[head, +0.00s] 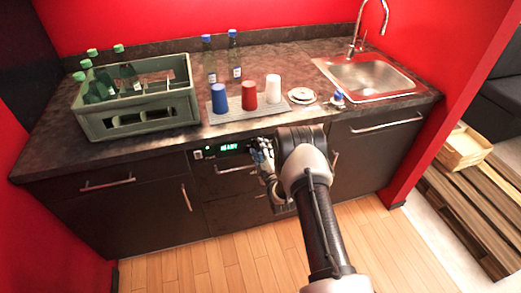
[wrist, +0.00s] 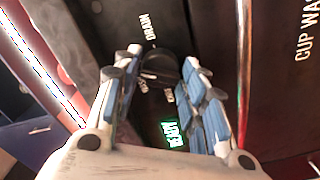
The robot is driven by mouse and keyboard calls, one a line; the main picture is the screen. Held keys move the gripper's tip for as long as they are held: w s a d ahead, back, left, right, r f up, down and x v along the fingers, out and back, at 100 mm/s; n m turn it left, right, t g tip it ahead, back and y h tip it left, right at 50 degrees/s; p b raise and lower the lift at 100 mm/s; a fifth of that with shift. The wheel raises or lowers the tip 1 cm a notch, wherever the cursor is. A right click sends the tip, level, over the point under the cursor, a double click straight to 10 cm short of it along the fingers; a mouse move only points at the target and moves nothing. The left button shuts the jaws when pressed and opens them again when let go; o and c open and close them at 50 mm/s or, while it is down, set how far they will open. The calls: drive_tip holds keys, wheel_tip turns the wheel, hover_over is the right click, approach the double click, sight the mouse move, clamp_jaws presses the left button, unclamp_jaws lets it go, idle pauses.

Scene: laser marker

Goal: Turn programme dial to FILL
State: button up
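The programme dial (wrist: 163,68) is a dark round knob on a black panel, seen in the wrist view between my fingertips. White lettering surrounds it. The word DRAIN (wrist: 147,28) is legible, but the other labels are too small or partly covered to read, and I cannot make out FILL or the pointer. My gripper (wrist: 165,60) is open, with blue-padded fingers on both sides of the dial. A gap shows at the left; I cannot tell whether the right finger touches. In the head view my gripper (head: 262,156) is at the panel and hides the dial.
A green-lit display (head: 230,147) sits left of my gripper. Above, the dark counter holds a green crate (head: 135,124) with bottles, a blue cup (head: 219,98), a red cup (head: 249,95), a white cup (head: 273,89) and a sink (head: 368,78). A drawer handle (head: 236,169) is below the display.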

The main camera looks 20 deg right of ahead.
drive_tip(key=shift+o, duration=1.2)
drive_tip(key=s, duration=1.2)
drive_tip(key=shift+a, duration=0.2)
drive_tip(key=shift+r, duration=0.1)
